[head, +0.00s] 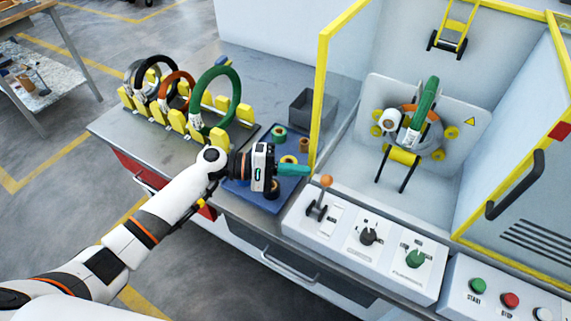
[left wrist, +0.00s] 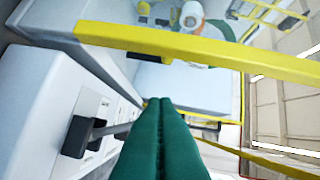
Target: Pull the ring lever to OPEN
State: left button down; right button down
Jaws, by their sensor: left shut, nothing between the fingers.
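A lever with an orange knob (head: 326,181) stands on the left end of the sloped control panel (head: 297,222). Its dark base shows in the left wrist view (left wrist: 75,138), where its rod runs right and its end is hidden by the fingers. I cannot read the labels beside it. My left gripper (head: 306,171) has green fingers, shut together and empty. In the head view the fingertips are just left of and above the orange knob; contact cannot be made out. The fingers also show in the left wrist view (left wrist: 160,102). My right gripper is out of view.
A black knob (head: 368,234) and a green knob (head: 414,258) sit further right on the panel. The yellow-framed enclosure (head: 321,100) rises close behind the fingers. Left are a blue tray (head: 240,190) and a rack of rings with a green ring (head: 236,95).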

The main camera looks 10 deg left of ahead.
aim_at(323, 193)
pick_arm(q)
jog(key=p+x, duration=0.1)
jog(key=x, duration=0.4)
jog(key=shift+a, duration=0.1)
